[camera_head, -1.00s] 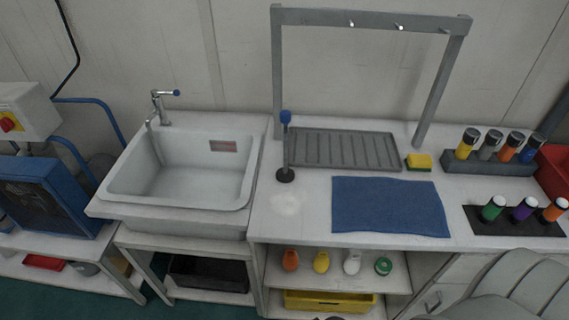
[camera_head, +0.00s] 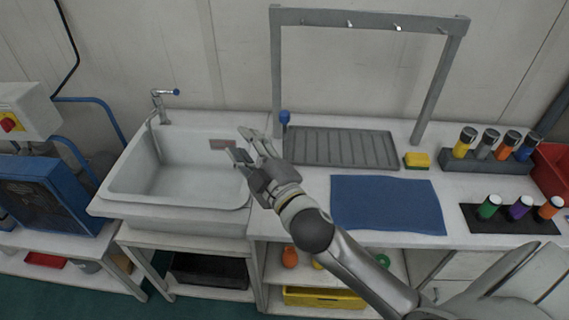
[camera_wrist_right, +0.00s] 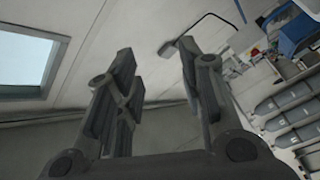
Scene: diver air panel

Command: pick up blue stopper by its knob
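The right wrist view also shows the open, empty fingers (camera_wrist_right: 157,68), pointing towards wall and ceiling; no blue stopper is recognisable there. My left gripper is not in view.
Yellow, grey and orange cylinders share the rack (camera_head: 487,164). Green, purple and orange ones stand on a dark mat (camera_head: 480,222). The blue cloth (camera_head: 387,205) lies flat.

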